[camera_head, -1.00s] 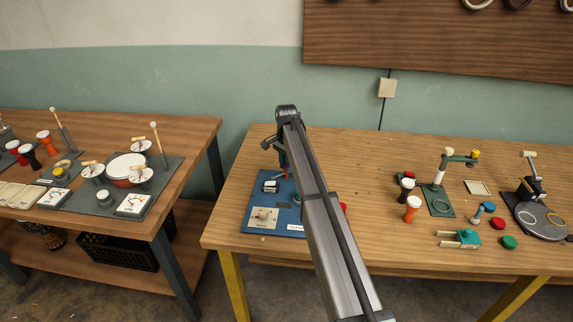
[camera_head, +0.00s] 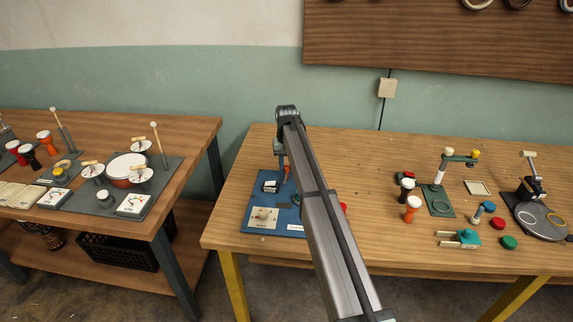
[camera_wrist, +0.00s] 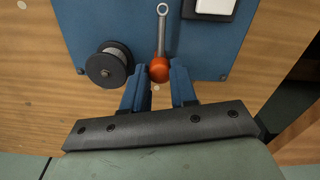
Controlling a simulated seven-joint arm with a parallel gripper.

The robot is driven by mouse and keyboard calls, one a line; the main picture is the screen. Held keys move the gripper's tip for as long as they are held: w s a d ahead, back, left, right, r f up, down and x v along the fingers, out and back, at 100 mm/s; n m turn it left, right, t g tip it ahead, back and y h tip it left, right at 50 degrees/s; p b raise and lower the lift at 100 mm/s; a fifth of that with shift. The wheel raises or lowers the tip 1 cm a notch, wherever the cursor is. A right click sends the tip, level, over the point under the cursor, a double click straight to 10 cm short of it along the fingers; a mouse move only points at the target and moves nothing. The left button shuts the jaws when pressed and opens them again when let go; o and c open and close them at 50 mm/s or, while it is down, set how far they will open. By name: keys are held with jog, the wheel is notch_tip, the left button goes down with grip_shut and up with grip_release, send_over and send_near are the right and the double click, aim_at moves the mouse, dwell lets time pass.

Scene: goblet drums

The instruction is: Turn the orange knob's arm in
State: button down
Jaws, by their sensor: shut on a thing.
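The orange knob (camera_wrist: 160,70) sits at the near end of a thin silver arm in the wrist view. This arm (camera_wrist: 161,35) runs away from my gripper to a ring-shaped end over the blue panel (camera_wrist: 210,55). My gripper (camera_wrist: 161,78) has its two blue fingers on either side of the knob and is shut on it.
A black round spool (camera_wrist: 109,65) stands on the panel just left of my fingers. A white block (camera_wrist: 214,6) is at the panel's far right. Small drums (camera_head: 413,205) and a green stand (camera_head: 438,200) are right of my arm. Bare wood lies between.

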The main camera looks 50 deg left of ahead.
aim_at(286, 167)
jog(key=shift+n, duration=2)
jog(key=c, duration=0.9)
grip_release()
jog(key=shift+r, duration=0.1)
notch_tip(286, 167, up, 14)
jog(key=shift+f, duration=0.2)
